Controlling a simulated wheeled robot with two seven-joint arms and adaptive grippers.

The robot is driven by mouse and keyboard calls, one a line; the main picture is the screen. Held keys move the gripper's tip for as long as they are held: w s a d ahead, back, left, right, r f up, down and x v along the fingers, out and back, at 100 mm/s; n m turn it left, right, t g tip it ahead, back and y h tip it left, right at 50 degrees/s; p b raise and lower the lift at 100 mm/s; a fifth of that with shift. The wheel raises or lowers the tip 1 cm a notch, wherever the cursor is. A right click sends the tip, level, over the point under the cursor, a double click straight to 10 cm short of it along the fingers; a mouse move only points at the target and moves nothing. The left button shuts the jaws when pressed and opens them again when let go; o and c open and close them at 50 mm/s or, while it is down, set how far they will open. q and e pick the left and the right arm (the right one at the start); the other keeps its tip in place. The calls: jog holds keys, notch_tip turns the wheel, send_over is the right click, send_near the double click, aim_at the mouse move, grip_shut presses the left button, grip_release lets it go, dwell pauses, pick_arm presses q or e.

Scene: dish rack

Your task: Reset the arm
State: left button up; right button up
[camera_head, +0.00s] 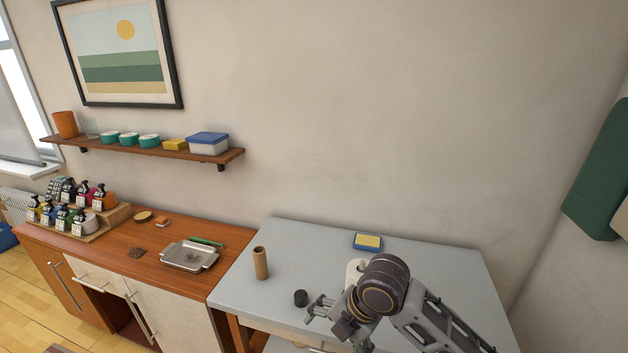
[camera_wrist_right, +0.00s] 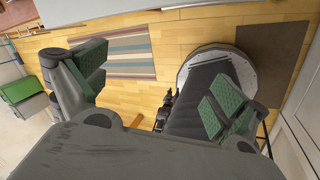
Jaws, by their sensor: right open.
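My right arm comes in from the lower right of the head view and is bent over the grey table (camera_head: 310,250). Its gripper (camera_head: 318,308) is near the table's front edge, beside a small black cylinder (camera_head: 301,298). In the right wrist view the gripper (camera_wrist_right: 152,78) has its green-padded fingers spread wide, with nothing between them. That view looks at the wooden floor. My left gripper is not in view.
A metal tray (camera_head: 190,255) sits on the wooden cabinet to the left. A striped rug (camera_wrist_right: 135,55) lies on the floor.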

jog(key=s+d+f+m+t+h, duration=0.1)
jog(key=s+d+f+m, duration=0.4)
jog(key=m, duration=0.4)
jog(key=s+d+f+m+h, duration=0.1)
jog(key=s+d+f+m, duration=0.1)
jog(key=d+f+m, duration=0.4)
jog(key=s+d+f+m+t+h, duration=0.15)
jog(key=s+d+m, duration=0.25)
jog(key=d+m, duration=0.5)
notch_tip(320, 180, down, 34)
jog(key=s+a+f+m+g, duration=0.1)
jog(key=s+a+m+g, duration=0.1)
jog(key=s, duration=0.1)
jog(key=s+d+f, duration=0.2)
jog(key=s+f, duration=0.7)
jog(key=s, duration=0.1)
jog(key=s+d+f+g, duration=0.1)
jog(key=s+d+f, duration=0.1)
jog(key=s+f, duration=0.7)
jog(key=shift+s+f, duration=0.4)
jog(key=shift+s, duration=0.85)
